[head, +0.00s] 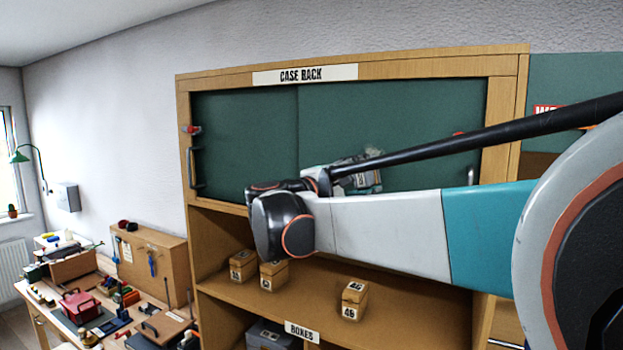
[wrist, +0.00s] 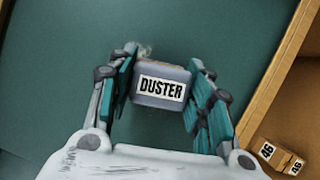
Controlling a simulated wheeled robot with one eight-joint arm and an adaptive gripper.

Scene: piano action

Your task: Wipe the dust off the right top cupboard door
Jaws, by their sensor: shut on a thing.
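The right top cupboard door (head: 400,115) is a dark green panel, closed, with a bar handle (head: 471,172) at its lower right. It fills most of the wrist view (wrist: 240,45) behind my gripper. My gripper (wrist: 163,62) is shut on the duster (wrist: 162,84), a grey block with a "DUSTER" label and a pale fringe at its far edge. In the head view my gripper (head: 368,172) is in front of the right door's lower part, largely hidden by my arm. I cannot tell whether the duster touches the door. No clear dust patch shows.
The left green door (head: 245,140) is closed. The wooden frame (head: 507,130) borders the doors. Below, an open shelf (head: 330,275) holds small numbered boxes (head: 353,300). A cluttered workbench (head: 100,325) stands at left.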

